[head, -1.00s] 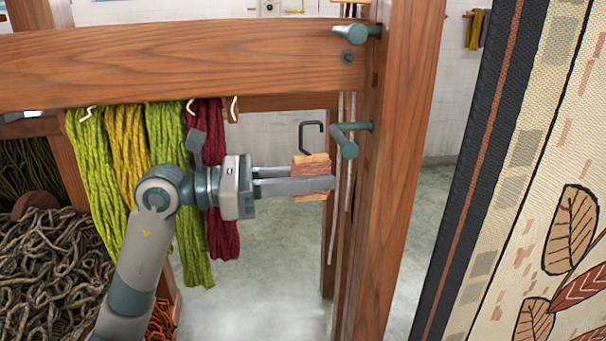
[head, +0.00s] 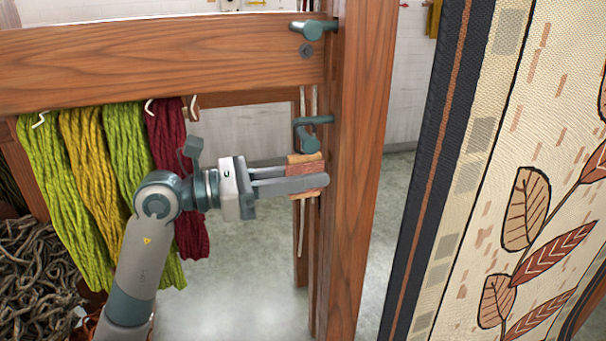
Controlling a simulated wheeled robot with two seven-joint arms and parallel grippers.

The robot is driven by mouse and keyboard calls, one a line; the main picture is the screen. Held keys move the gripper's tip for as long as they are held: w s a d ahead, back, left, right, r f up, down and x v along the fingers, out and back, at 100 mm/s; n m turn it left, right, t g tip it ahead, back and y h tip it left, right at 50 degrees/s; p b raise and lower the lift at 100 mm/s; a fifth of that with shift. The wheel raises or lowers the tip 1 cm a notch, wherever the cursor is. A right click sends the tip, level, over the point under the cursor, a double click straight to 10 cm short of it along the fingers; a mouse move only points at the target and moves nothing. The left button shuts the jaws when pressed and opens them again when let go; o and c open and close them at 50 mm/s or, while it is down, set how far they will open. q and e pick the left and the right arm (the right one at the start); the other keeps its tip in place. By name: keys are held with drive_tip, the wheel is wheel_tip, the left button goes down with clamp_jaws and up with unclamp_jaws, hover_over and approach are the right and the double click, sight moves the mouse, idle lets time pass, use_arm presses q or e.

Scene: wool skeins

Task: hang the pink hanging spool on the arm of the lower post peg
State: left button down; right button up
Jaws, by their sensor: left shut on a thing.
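The pink hanging spool (head: 309,167), with pale wooden ends, is upright in the fingers of my left gripper (head: 307,180), which is shut on it. The lower post peg (head: 318,120) is teal and sticks out from the wooden post, with a short arm that ends in a rounded tip. The spool is just below this arm in the head view. The spool's hook cannot be made out against the peg, so I cannot tell whether it is over the arm or touches it. My right gripper is not in view.
An upper teal peg (head: 315,28) sits higher on the post (head: 357,190). A thick wooden beam (head: 160,62) crosses above my left arm. Green, yellow and dark red skeins (head: 122,140) hang at left. A patterned textile (head: 490,150) stands at right.

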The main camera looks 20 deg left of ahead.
use_arm(q)
drive_tip(key=shift+f, duration=0.25)
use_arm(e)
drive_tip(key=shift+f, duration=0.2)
use_arm(q)
drive_tip(key=c, duration=1.6)
unclamp_jaws()
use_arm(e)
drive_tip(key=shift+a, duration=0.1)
use_arm(q)
drive_tip(key=shift+o, duration=0.2)
drive_tip(key=shift+a, duration=0.1)
